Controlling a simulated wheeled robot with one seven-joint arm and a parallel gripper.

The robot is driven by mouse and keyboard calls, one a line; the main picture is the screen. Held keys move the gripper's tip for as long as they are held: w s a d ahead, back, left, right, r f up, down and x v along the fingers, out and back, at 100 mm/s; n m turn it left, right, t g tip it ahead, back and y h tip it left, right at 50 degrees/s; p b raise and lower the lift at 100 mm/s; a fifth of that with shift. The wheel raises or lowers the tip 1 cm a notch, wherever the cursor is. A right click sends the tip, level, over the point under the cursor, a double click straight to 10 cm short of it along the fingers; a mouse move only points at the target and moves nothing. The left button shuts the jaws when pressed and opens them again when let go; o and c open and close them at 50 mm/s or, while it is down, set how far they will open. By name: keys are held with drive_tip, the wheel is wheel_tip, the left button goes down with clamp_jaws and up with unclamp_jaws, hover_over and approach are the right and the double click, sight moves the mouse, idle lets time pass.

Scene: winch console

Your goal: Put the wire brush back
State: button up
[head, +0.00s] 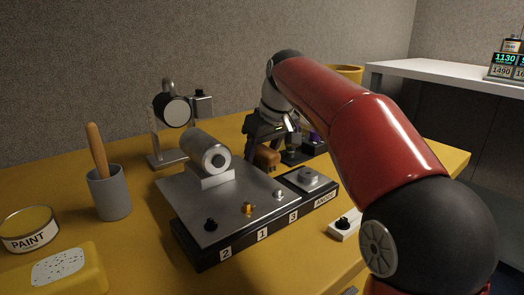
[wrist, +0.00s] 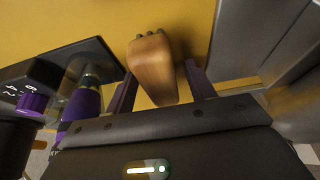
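A brown wooden block-like piece, apparently the wire brush (wrist: 153,68), lies on the yellow bench in the wrist view, with small dark bumps at its far end. It also shows in the head view (head: 267,157), behind the winch console and partly hidden by my gripper. My gripper (wrist: 161,75) is open, with a finger on each side of the brush. A gap shows at the right finger; the left finger is very near the brush, and contact cannot be told. In the head view my gripper (head: 268,137) points down at the brush.
The winch console (head: 226,205) with its drum stands in front of the brush. A purple-knobbed device (wrist: 35,100) is close on the left in the wrist view. A grey cup (head: 110,193) with a wooden handle, a paint tin (head: 29,232) and a yellow sponge-like block (head: 62,270) stand left.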

drive_tip(key=shift+r, duration=0.45)
drive_tip(key=p+v, duration=0.3)
drive_tip(key=v, duration=0.8)
drive_tip(key=shift+r, duration=0.2)
drive_tip(key=shift+s+d, duration=0.1)
